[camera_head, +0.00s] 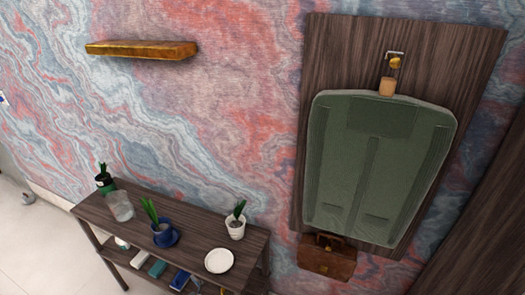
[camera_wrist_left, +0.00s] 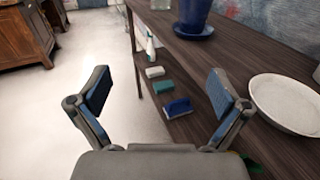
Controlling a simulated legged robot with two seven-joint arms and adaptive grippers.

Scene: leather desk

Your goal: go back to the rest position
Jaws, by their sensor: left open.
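My left gripper (camera_wrist_left: 160,88) is open and empty in the left wrist view, its two blue-padded fingers spread wide. It is in front of the dark wooden shelf table (camera_wrist_left: 255,62). Its right finger overlaps the table in the picture; I cannot tell the exact gap. The white plate (camera_wrist_left: 292,103) lies on the table top to its right, and a blue pot (camera_wrist_left: 193,14) on a blue saucer stands farther back. Neither gripper shows in the head view. My right gripper is not seen.
The table (camera_head: 192,215) stands against a marbled wall with several potted plants and a glass jar (camera_head: 120,206). Its lower shelf holds small items, including a blue one (camera_wrist_left: 177,107). A green garment-like panel (camera_head: 375,170) hangs above a brown bag (camera_head: 327,259).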

